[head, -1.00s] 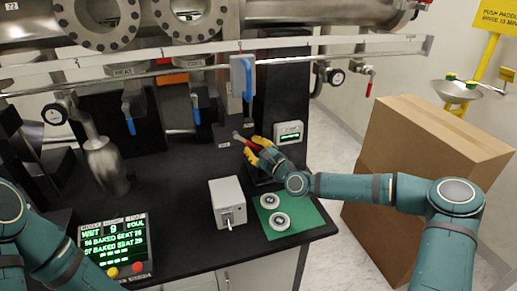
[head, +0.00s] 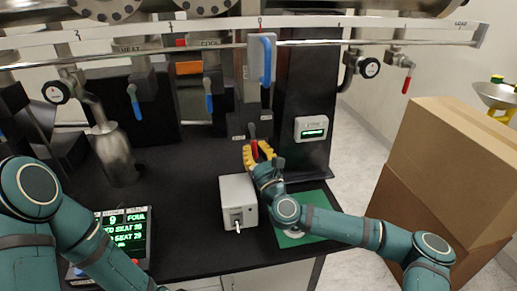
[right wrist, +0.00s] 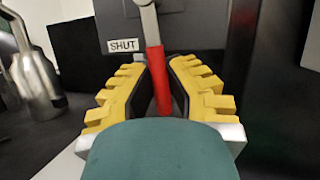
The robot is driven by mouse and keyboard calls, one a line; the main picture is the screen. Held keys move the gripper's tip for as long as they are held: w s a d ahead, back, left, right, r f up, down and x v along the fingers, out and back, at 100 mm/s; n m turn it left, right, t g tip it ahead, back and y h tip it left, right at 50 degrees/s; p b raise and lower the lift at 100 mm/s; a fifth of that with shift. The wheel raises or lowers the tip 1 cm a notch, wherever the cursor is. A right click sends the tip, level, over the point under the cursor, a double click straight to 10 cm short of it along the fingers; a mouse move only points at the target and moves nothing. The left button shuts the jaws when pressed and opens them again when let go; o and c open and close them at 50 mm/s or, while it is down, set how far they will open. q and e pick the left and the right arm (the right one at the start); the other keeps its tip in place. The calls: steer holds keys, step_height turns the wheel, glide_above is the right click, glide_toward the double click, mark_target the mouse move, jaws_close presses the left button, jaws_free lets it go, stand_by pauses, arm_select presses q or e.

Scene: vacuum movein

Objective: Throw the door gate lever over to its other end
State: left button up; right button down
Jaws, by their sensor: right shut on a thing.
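The door gate lever (head: 254,148) has a grey shank and a red grip, and hangs nearly straight down from its pivot in the head view. In the right wrist view the red grip (right wrist: 157,80) stands between the fingers, with the grey shank rising above it. A label reading SHUT (right wrist: 122,46) is just left of the shank. My right gripper (head: 258,153) has yellow fingers and is closed around the red grip; its fingers partly hide the lower grip in the head view. My left arm enters at lower left; its gripper is out of sight.
A grey box with a small toggle (head: 238,202) stands just left of my right forearm. A small display (head: 311,128) is mounted to the right of the lever. A metal flask (head: 115,155) and a green-text screen (head: 125,232) are left. Cardboard boxes (head: 455,160) stand at right.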

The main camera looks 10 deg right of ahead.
steer(key=shift+a+r+m, duration=0.1)
steer(key=shift+a+m, duration=0.15)
steer(key=shift+m, duration=0.05)
steer(key=c, duration=1)
jaws_free()
steer(key=shift+v, duration=3.8)
steer(key=shift+a, duration=0.1)
